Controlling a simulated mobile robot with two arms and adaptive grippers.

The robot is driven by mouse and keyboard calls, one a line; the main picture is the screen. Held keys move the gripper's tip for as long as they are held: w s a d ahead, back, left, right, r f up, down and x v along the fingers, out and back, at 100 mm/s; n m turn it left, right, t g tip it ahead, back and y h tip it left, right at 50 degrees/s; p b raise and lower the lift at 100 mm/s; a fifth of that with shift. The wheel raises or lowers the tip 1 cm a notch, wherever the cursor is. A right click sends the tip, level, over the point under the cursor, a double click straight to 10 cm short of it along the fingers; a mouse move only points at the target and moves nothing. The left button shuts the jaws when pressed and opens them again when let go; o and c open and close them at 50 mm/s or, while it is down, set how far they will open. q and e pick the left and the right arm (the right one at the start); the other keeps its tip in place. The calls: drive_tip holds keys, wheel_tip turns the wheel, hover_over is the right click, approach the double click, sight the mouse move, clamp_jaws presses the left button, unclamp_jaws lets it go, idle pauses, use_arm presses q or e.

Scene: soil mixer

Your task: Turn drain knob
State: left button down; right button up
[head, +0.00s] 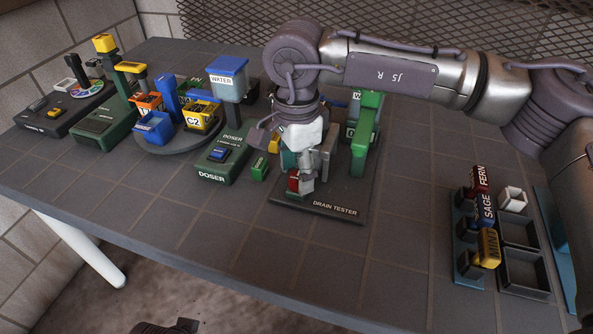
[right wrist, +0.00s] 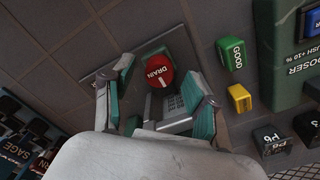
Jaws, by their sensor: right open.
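The drain knob is a round red knob marked DRAIN with a white line on its face. It shows in the right wrist view (right wrist: 158,70) and, partly covered, in the head view (head: 293,181). It sits on the dark drain tester (head: 335,209). My right gripper (head: 302,184) is over the front of the tester. In the right wrist view, its teal-padded fingers (right wrist: 164,92) are spread apart, with the knob showing between them. The pads look clear of the knob; contact cannot be told. My left gripper is not in view.
A green doser (head: 223,168) with a water tank (head: 227,80) stands left of the tester. A green GOOD block (right wrist: 231,53) and a yellow block (right wrist: 239,98) are close beside it. Plant labels (head: 488,246) and trays (head: 526,270) stand at right. The front tabletop is clear.

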sight(297, 176)
wheel_tip(297, 176, up, 11)
idle(0.3)
drive_tip(key=shift+r, duration=0.1)
